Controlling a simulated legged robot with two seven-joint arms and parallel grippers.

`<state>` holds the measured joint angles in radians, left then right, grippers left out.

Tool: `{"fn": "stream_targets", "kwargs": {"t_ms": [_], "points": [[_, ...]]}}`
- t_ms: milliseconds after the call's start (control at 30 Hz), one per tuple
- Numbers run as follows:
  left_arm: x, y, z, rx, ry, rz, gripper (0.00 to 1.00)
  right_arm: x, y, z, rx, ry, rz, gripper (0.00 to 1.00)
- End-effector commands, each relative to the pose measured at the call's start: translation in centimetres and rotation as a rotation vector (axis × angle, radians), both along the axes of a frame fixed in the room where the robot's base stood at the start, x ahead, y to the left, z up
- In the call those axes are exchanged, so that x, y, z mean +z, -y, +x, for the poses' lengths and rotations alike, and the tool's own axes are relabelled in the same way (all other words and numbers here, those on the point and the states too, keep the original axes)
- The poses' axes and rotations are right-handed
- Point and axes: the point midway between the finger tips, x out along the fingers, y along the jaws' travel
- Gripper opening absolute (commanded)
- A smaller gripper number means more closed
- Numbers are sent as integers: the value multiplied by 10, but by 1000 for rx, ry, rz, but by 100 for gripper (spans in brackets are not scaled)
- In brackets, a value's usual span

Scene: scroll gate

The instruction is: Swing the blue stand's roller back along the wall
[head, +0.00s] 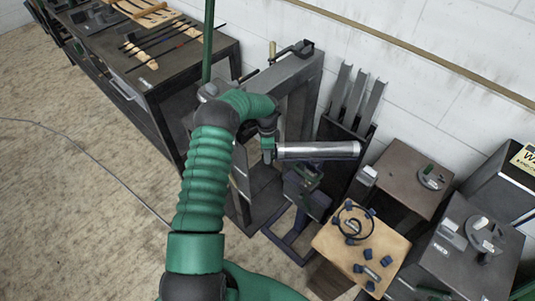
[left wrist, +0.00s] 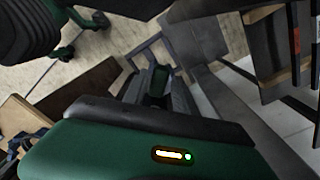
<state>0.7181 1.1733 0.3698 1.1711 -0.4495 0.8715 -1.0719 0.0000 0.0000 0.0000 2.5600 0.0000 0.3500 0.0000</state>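The roller (head: 325,150) is a bright silver cylinder lying roughly level in the head view, its free end pointing right toward the wall. The blue stand (head: 290,222) is a dark blue-violet frame on the floor below it, with a dark green and grey head under the roller. My left gripper (head: 268,150) points down at the roller's left end. The green wrist hides its fingers, so I cannot tell whether it touches the roller or is open. The left wrist view shows mostly green casing with a small light; the fingers are not clear there. My right gripper is in neither view.
A dark workbench (head: 165,75) with tools stands at upper left. A grey frame (head: 298,80) and upright metal channels (head: 355,100) stand by the white wall (head: 430,85). A wooden-topped table (head: 338,245) and grey cabinets stand right. Open floor (head: 80,200) lies left, crossed by a cable.

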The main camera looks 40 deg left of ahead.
Motion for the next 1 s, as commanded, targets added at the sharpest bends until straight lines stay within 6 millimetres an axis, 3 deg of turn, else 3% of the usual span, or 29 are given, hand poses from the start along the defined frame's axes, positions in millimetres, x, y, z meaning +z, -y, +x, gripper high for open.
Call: {"fn": "stream_targets", "kwargs": {"t_ms": [333,467,567,900,1000], "points": [[0,1,0,-2,-1,0,44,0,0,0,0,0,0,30],[11,0,0,-2,0,1,44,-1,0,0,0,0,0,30],[33,0,1,-2,2,2,44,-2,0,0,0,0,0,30],[130,-1,1,-1,1,2,44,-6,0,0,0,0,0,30],[150,-1,2,-1,0,0,44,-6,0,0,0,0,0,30]]}}
